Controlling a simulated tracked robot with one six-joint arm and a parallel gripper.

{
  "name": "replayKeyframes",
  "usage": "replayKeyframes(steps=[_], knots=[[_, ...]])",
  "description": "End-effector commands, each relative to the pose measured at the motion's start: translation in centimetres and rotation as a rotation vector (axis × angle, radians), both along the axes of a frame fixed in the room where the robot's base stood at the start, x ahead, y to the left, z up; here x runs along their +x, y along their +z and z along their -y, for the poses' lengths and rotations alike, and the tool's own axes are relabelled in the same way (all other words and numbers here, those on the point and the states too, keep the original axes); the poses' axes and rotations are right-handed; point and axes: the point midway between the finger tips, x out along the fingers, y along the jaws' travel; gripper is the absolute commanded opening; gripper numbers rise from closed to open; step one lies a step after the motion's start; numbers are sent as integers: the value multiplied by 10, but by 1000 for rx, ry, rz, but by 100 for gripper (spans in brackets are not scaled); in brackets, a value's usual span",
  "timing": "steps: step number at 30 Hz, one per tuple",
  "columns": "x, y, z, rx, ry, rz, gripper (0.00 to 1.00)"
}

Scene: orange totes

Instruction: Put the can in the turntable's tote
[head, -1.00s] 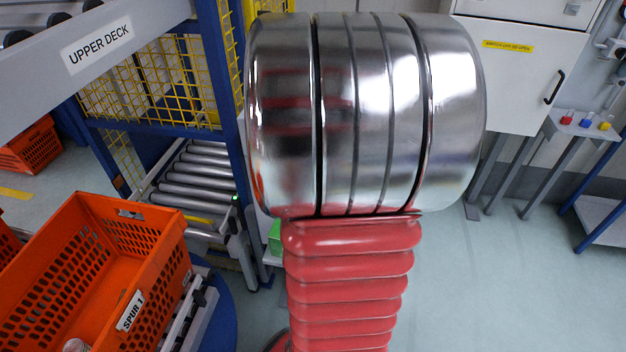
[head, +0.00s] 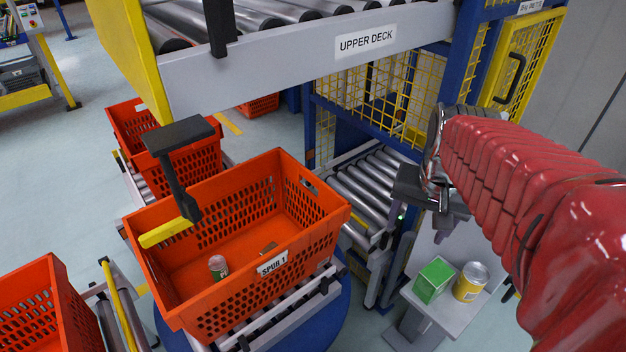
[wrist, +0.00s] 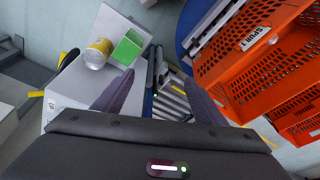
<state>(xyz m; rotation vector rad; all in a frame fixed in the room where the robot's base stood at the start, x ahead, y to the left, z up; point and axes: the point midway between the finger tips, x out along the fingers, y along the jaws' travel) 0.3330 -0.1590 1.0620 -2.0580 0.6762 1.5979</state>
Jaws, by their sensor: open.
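A silver can with a yellow label (head: 470,282) stands on a small grey stand (head: 437,314), right beside a green box (head: 433,280). In the wrist view the can (wrist: 98,53) is beyond the left finger. The orange tote marked SPUR 1 (head: 262,290) sits on the blue-based turntable (head: 322,325) and also shows at the right of the wrist view (wrist: 240,75). My gripper (head: 432,203) is up above the stand, apart from the can. In the wrist view its two fingers (wrist: 157,80) are spread with nothing between them.
A small green-and-white container (head: 218,267) and a brown piece lie in the SPUR 1 tote. The grey UPPER DECK beam (head: 300,62) and a black post with a yellow bar (head: 180,170) overhang it. Blue frame posts and yellow mesh (head: 375,95) stand behind my gripper.

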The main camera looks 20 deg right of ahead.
Motion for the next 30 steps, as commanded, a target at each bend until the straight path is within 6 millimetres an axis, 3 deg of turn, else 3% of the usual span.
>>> replayKeyframes(steps=[1,6,15,21,30], knots=[[0,4,-18,-15,63,21,65],[-4,14,-68,-56,255,84,65],[-26,22,-141,-118,572,198,65],[-34,22,-159,-134,662,232,65],[-34,22,-159,-134,664,232,68]])
